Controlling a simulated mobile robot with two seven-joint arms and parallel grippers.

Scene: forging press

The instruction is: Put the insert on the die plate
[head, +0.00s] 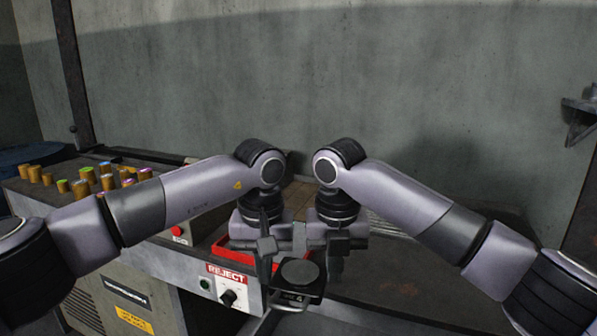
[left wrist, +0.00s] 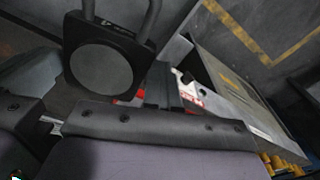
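The insert is likely the dark square block (head: 317,291) with a round grey face, a label reading 4 and a metal loop handle, low in the middle of the head view. It also shows in the left wrist view (left wrist: 134,60), with the handle's two bars at the top. My left gripper (head: 280,250) and my right gripper (head: 322,250) are close together just above and behind the block. Their fingers overlap in the picture, and I cannot tell which touches it or how far they are open. I cannot make out the die plate for certain.
A control cabinet (head: 160,262) with a REJECT label and knob stands at left and centre. Several brass-coloured cylinders with coloured tops stand on its left. A red tray (head: 222,247) lies behind my grippers. A dark flat surface (head: 400,285) extends to the right.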

